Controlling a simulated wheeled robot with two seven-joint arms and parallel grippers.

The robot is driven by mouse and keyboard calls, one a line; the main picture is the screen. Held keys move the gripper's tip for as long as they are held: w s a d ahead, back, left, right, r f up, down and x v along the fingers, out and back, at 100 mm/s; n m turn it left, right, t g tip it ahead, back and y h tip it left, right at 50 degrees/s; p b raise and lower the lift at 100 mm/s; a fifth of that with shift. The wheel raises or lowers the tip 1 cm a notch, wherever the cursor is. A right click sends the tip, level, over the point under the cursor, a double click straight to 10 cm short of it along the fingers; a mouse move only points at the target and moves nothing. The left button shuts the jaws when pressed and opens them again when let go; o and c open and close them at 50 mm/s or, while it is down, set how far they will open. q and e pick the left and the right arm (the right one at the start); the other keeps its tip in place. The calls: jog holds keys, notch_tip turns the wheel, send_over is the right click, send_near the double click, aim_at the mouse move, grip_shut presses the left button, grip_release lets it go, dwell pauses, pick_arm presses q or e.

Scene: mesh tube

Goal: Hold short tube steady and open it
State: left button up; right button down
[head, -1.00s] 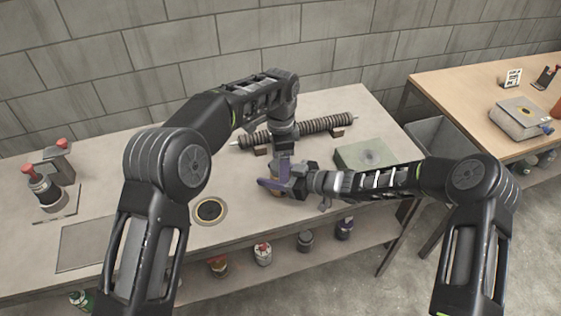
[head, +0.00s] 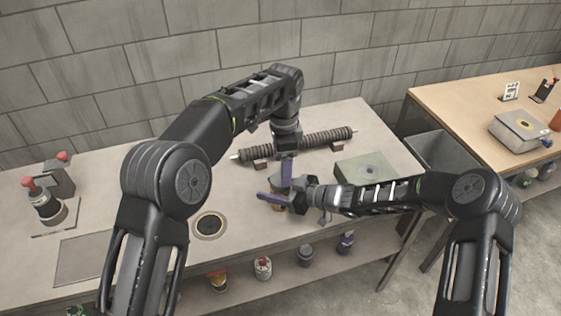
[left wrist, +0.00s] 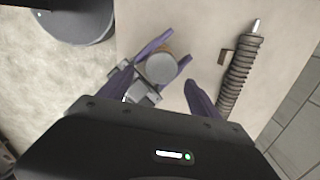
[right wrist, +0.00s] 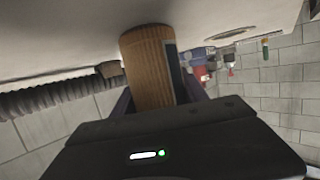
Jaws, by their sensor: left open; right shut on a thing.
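The short tube (right wrist: 146,65) is an orange-brown ribbed cylinder with a dark label strip in the right wrist view. My right gripper (right wrist: 158,98) is shut around its side. In the left wrist view its round grey end (left wrist: 160,68) faces the camera between the right gripper's purple fingers. My left gripper (left wrist: 160,95) is open and empty, its fingers spread above that end and apart from it. In the head view the right gripper (head: 278,200) is low over the bench's front half, with the left gripper (head: 287,172) just above; they mostly hide the tube.
A long dark ribbed tube (head: 320,139) lies on supports behind the grippers. A red-topped device (head: 47,203) stands far left. The bench's left middle is clear.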

aim_at(280, 193)
pick_arm(q)
jog(key=shift+d+r, duration=0.1)
jog(key=shift+r, duration=0.3)
jog(key=shift+w+a+r+m, duration=0.15)
jog(key=shift+r+m, duration=0.1)
jog(key=shift+r, duration=0.2)
jog(key=shift+w+a+r+m, duration=0.1)
jog(key=shift+r+m, duration=0.15)
jog(key=shift+r, duration=0.2)
jog(key=shift+a+r+m, duration=0.25)
jog(key=shift+r+m, duration=0.05)
jog(key=shift+m, duration=0.1)
jog(key=shift+s+d+m, duration=0.1)
jog(key=shift+s+m, duration=0.1)
jog(key=shift+m, duration=0.4)
jog(key=shift+s+f, duration=0.1)
jog(key=shift+f, duration=3.9)
